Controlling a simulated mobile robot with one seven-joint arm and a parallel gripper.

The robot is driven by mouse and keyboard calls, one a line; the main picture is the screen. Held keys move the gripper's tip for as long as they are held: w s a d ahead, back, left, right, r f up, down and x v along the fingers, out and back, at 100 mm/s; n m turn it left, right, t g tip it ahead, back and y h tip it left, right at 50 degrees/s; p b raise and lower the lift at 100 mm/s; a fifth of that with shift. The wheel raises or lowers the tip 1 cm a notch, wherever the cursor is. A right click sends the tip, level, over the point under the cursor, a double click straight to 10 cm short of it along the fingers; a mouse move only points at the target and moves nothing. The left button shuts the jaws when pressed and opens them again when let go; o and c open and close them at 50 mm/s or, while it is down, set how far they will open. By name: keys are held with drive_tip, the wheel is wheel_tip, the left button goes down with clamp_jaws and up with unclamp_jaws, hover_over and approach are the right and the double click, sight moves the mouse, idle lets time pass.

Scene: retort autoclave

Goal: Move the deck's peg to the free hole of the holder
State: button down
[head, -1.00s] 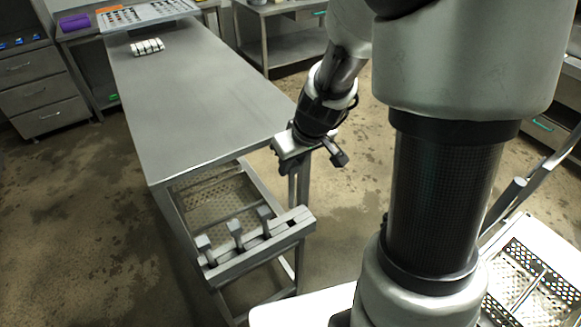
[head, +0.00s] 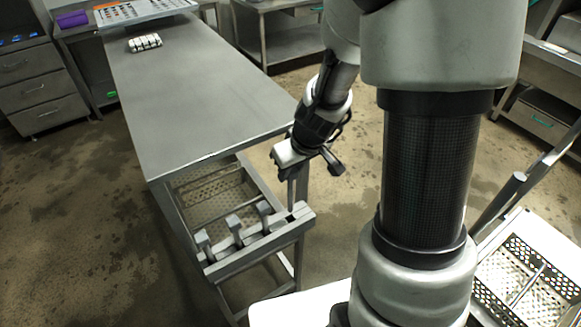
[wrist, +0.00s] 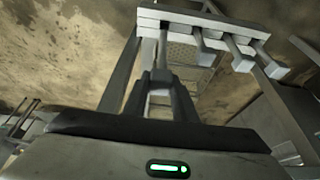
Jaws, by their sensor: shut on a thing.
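The grey holder (head: 262,246) is a long bar at the near end of the steel table, with several grey upright pegs (head: 234,228) along it. Its right end, near my gripper, carries no peg that I can make out. My gripper (head: 290,178) hangs just above that end, pointing down. In the wrist view the fingers (wrist: 160,78) are shut on a slim grey peg (wrist: 163,48), whose far end lies against the view of the holder (wrist: 205,24). I cannot tell whether its tip touches the holder or has entered a hole.
The steel table (head: 200,105) stands directly behind the holder, its front corner close to my wrist. A white deck with perforated trays (head: 520,275) is at the lower right.

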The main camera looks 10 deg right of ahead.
sight(292, 190)
drive_tip(key=shift+f+b, duration=2.7)
drive_tip(key=shift+f, duration=0.05)
drive_tip(key=shift+f+b, duration=1.6)
drive_tip(key=shift+b, duration=0.35)
drive_tip(key=c, duration=1.4)
unclamp_jaws()
drive_tip(key=shift+o, duration=0.2)
